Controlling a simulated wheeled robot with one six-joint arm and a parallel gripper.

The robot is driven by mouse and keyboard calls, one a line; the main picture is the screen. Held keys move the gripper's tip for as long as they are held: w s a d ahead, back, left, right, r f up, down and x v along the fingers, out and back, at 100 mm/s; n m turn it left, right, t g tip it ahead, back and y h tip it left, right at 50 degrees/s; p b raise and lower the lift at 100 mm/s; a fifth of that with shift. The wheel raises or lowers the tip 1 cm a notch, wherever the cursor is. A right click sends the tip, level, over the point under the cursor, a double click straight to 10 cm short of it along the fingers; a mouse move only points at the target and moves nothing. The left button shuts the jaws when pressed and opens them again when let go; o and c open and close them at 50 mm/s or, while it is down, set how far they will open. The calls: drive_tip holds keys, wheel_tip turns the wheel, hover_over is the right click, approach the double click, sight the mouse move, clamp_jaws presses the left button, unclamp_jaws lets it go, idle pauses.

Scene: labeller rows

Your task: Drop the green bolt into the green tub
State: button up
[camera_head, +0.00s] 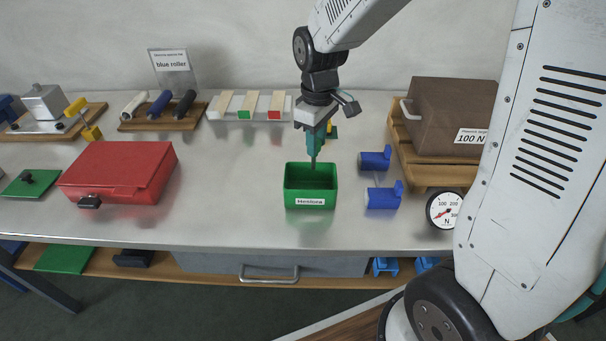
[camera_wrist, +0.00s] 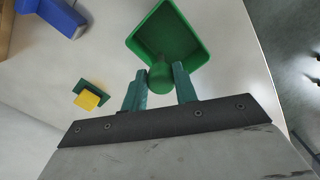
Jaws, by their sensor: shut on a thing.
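The green tub (camera_head: 310,197), a small open box with a white label, stands on the metal bench and shows in the wrist view (camera_wrist: 192,55). My gripper (camera_head: 315,150) points down over the tub's back part. In the wrist view its teal fingers (camera_wrist: 160,82) are shut on the green bolt (camera_wrist: 159,76), whose rounded end shows between them, in front of the tub's inside. In the head view the bolt is hard to tell from the fingers. I cannot tell its exact height over the rim.
Two blue parts (camera_head: 383,198) lie right of the tub. A yellow-and-green piece (camera_wrist: 91,98) lies behind my gripper. A red case (camera_head: 118,172) is at left, a brown box (camera_head: 455,112) on a wooden stand at right. The bench between case and tub is clear.

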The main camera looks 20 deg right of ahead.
drive_tip(key=shift+w+f, duration=0.1)
drive_tip(key=shift+f, duration=2.9)
drive_tip(key=o, duration=1.2)
drive_tip(key=shift+c, duration=0.2)
wheel_tip(320, 180, up, 8)
drive_tip(key=shift+f, duration=0.1)
